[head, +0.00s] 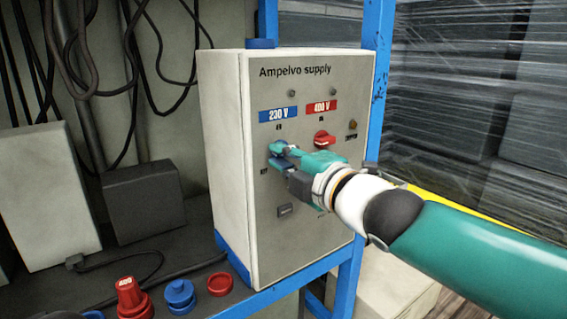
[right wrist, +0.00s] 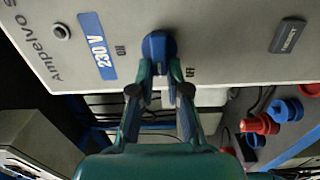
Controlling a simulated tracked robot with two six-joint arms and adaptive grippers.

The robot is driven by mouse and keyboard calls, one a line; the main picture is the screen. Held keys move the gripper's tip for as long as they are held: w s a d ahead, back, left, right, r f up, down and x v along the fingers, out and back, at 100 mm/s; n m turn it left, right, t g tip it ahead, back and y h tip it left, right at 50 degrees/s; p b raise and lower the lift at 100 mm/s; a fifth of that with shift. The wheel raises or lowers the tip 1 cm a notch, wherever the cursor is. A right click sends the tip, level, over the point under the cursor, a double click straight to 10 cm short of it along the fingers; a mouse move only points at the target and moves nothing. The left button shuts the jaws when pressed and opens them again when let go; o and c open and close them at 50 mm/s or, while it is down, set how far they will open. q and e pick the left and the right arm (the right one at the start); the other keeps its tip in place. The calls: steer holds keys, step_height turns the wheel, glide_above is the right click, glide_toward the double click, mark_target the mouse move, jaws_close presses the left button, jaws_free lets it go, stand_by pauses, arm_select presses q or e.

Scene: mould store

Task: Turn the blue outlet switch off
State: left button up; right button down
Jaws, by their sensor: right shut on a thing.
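The blue outlet switch (head: 277,146) sits on the front of the grey supply box (head: 226,150), under the blue "230 V" label (head: 278,114). In the right wrist view, the blue switch (right wrist: 158,47) lies between the "ON" mark (right wrist: 121,51) and the "OFF" mark (right wrist: 190,72). Which mark it points to is hard to tell. My right gripper (head: 284,155) is at the panel, shut on the switch. Its two fingers (right wrist: 160,73) show on either side of the knob in the right wrist view. My left gripper is not in view.
A red switch (head: 324,140) under the red "400 V" label (head: 321,110) is close to the right of my gripper. Red (head: 131,300) and blue (head: 179,294) plugs stand on the shelf in front. A blue upright (head: 376,60) borders the box. Cables hang at the left.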

steer(key=shift+a+f, duration=0.15)
steer(key=shift+f, duration=0.2)
steer(key=c, duration=1.1)
jaws_free()
steer(key=shift+c, duration=0.2)
steer(key=shift+r, duration=0.15)
steer(key=shift+s, duration=0.1)
steer(key=shift+s+d+r, duration=0.1)
steer(key=shift+s+d, duration=0.15)
steer(key=shift+d, duration=0.1)
steer(key=v, duration=1.1)
